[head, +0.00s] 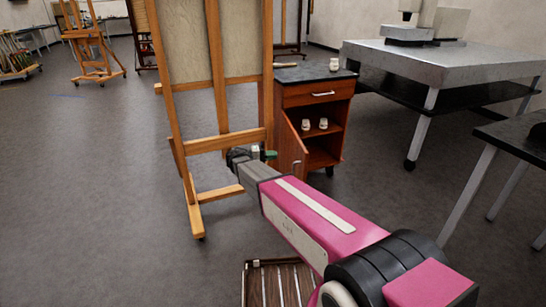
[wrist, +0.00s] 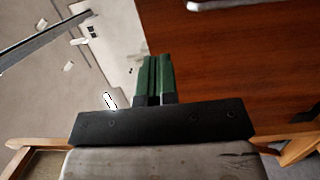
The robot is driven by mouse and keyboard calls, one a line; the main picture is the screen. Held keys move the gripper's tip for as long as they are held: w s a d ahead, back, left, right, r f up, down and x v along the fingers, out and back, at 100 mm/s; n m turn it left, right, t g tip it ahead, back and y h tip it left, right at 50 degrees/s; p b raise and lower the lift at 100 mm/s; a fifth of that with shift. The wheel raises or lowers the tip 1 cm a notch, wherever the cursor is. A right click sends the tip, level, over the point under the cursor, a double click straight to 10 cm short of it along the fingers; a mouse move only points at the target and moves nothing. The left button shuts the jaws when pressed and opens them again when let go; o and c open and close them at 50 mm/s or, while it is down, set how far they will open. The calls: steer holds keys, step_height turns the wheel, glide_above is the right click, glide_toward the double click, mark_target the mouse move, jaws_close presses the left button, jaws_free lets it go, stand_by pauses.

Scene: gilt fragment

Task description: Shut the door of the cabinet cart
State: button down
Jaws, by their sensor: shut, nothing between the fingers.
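The cabinet cart (head: 318,92) stands right of the easel, with a dark top, a closed drawer and an open compartment. Its wooden door (head: 291,148) stands ajar, swung out toward me at the left of the opening, with a small handle low on it. My gripper (head: 268,154) is just left of the door, its green fingers shut and empty. In the wrist view, the shut fingers (wrist: 153,78) point along the left edge of a reddish wood panel (wrist: 240,65) with a metal handle at the top. Whether they touch it I cannot tell.
A wooden easel (head: 218,70) with a board stands close left of my gripper. Small jars (head: 323,124) sit on the cart's shelf and one on its top. A metal table (head: 440,65) stands to the right, a dark table (head: 520,135) nearer.

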mark_target(301, 152)
steer(key=d, duration=0.3)
steer(key=w+d, duration=0.1)
steer(key=d, duration=0.6)
steer(key=shift+w+d, duration=0.15)
steer(key=shift+d, duration=0.2)
